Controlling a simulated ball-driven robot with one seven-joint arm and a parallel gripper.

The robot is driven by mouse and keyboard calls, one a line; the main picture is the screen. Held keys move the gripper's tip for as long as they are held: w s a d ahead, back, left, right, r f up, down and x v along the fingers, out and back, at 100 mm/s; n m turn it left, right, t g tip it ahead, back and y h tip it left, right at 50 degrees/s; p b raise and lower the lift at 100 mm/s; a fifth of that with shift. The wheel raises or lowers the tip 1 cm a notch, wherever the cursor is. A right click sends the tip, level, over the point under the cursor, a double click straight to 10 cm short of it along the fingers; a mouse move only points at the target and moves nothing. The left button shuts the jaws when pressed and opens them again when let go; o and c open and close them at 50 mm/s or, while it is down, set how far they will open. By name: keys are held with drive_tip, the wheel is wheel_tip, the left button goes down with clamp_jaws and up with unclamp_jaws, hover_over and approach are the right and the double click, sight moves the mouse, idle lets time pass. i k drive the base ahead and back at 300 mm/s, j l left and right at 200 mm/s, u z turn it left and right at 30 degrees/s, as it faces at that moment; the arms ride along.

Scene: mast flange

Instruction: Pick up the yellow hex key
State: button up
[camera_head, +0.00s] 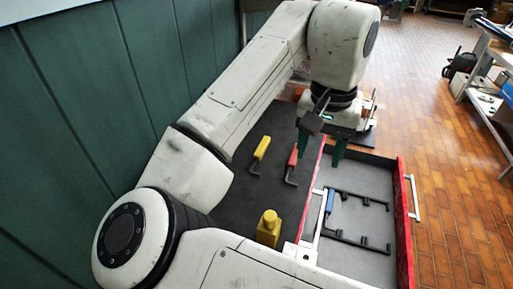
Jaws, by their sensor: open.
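The yellow hex key (260,150) lies on the dark worktop, with its yellow handle toward the back and its short dark bent end toward the front. My gripper (321,151) has green fingers spread apart with nothing seen between them. It is to the right of the yellow hex key, beyond the red hex key, near the red edge between worktop and drawer. Its exact height above the surface is hard to tell. My arm arches over from the left and hides part of the worktop behind the key.
A red hex key (292,161) lies just right of the yellow one. A yellow block with a round top (269,228) stands nearer. An open red-sided drawer (404,215) at right holds a blue-handled key (329,201) and a dark rack (362,243). A green wall (60,130) borders the left.

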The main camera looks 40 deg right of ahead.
sight(261, 150)
drive_tip(key=i+l, duration=0.1)
drive_tip(key=i, duration=0.3)
drive_tip(key=i+l, duration=0.15)
drive_tip(key=i, duration=0.3)
